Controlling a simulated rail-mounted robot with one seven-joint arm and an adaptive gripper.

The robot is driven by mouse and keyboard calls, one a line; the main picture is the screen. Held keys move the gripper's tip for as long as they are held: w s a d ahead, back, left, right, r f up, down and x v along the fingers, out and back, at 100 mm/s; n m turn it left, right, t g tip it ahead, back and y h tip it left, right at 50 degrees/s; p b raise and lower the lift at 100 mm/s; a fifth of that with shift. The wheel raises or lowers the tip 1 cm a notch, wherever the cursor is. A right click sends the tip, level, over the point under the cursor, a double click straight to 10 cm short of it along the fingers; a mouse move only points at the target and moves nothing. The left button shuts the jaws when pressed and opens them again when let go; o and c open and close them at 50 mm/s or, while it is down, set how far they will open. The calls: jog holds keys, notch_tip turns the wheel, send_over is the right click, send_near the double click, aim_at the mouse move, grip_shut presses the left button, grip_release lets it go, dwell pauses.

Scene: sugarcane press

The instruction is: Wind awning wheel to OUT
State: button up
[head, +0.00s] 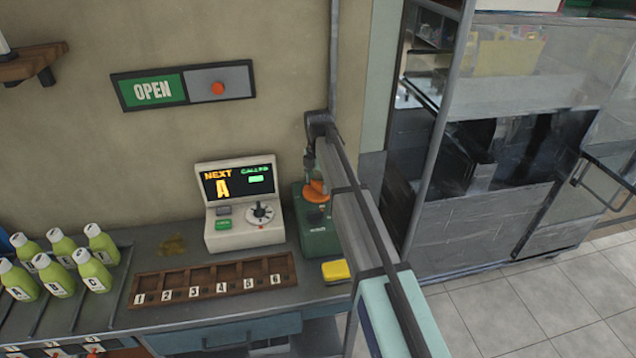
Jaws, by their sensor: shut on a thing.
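An orange wheel-like part (316,191) sits on a dark green box (320,240) on the counter, right of the screen unit. It looks like the awning wheel. My arm comes in from the lower right and bends down over it. My gripper (311,175) points down at the orange part and is shut on it, as far as the small view shows. My arm hides the right side of the box and part of the wheel. No OUT mark can be read from here.
A numbered wooden rack (213,284), a yellow block (336,271) and several green bottles (62,247) are on the counter (190,311). An OPEN sign (153,90) hangs on the wall.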

aim_at(318, 183)
jog(key=shift+s+f+n, duration=0.1)
jog(key=shift+n, duration=0.85)
jog(key=shift+s+f+n, duration=0.1)
jog(key=shift+n, duration=0.85)
jog(key=o, duration=1.1)
jog(key=shift+r, duration=0.1)
jog(key=shift+o, duration=0.2)
jog(key=shift+w, duration=0.1)
jog(key=shift+r, duration=0.2)
jog(key=shift+w+r, duration=0.1)
jog(key=shift+r, duration=0.15)
notch_tip(318, 183, up, 11)
jog(key=shift+r, duration=0.1)
